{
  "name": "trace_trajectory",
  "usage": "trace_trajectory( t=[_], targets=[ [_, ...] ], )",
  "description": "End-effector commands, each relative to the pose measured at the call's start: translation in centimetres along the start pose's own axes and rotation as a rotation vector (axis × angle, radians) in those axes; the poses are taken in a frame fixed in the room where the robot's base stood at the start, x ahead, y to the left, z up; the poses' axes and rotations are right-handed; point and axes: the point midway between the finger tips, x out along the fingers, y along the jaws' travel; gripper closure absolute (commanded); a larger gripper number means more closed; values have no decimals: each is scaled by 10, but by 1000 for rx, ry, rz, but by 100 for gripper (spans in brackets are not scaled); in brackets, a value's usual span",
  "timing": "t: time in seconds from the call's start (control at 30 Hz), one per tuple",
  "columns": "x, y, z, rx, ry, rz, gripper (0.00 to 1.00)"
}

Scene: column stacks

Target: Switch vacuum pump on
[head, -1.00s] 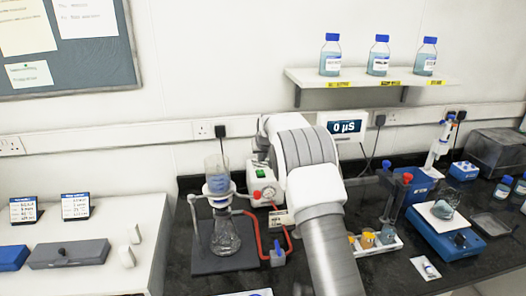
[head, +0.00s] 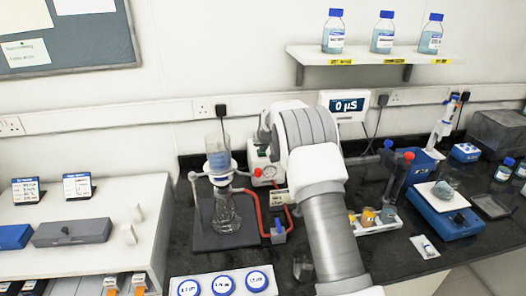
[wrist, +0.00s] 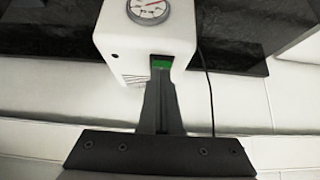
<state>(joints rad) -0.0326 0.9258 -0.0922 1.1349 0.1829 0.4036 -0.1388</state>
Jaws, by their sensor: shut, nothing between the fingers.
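The vacuum pump (head: 257,178) is a white box with a round dial on its front, standing on the dark bench behind the flask and partly hidden by my arm in the head view. In the wrist view the pump (wrist: 118,42) fills the upper middle, with its gauge (wrist: 149,9) at the top edge. A green switch (wrist: 161,64) shows in a dark slot on the pump. My gripper (wrist: 160,88) is shut and empty, its dark fingertips right at the switch; I cannot tell whether they touch it. In the head view my arm hides the fingers.
A filter flask (head: 226,213) with a funnel stands left of the pump, joined by red tubing (head: 262,215). A rack of small cups (head: 377,219) and a blue balance (head: 446,221) are to the right. Round-lidded jars (head: 223,284) stand in front.

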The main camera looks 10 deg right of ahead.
Motion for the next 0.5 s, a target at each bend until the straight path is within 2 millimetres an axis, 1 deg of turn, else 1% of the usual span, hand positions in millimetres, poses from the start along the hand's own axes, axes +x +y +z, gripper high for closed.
trace_trajectory(
  t=[0.03,0.13,0.17,0.5],
  targets=[
    [6,0,6,1,14,0,100],
    [7,0,8,1,41,0,100],
    [3,0,4,1,38,0,100],
    [-1,0,1,0,37,0,100]
  ],
)
